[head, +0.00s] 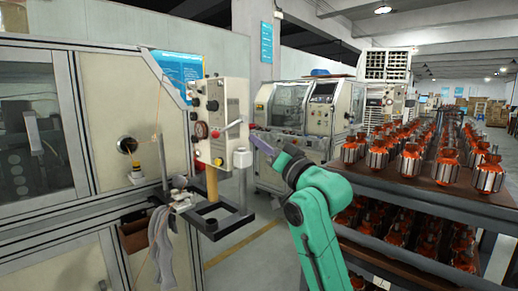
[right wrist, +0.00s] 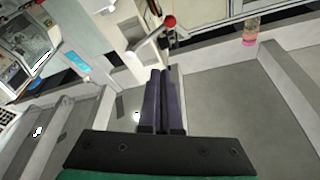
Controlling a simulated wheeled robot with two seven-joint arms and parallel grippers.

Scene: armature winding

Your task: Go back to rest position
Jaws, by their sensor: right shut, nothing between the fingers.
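My right gripper (head: 263,144) has purple fingers on a green arm that rises from the bottom of the head view. Its fingertips point left toward the winding machine's control box (head: 236,98), and I cannot tell from the head view how far apart they are from it. In the right wrist view the two purple fingers (right wrist: 160,75) lie side by side, shut, with nothing between them. A lever with a red knob (right wrist: 169,21) shows beyond the fingertips. My left gripper is in neither view.
The winding machine (head: 110,95) fills the left side, with a black bracket (head: 225,222) sticking out below the control box. A rack (head: 410,190) with rows of orange and silver armatures stands at the right, close to my right arm. Open floor (head: 250,255) lies between them.

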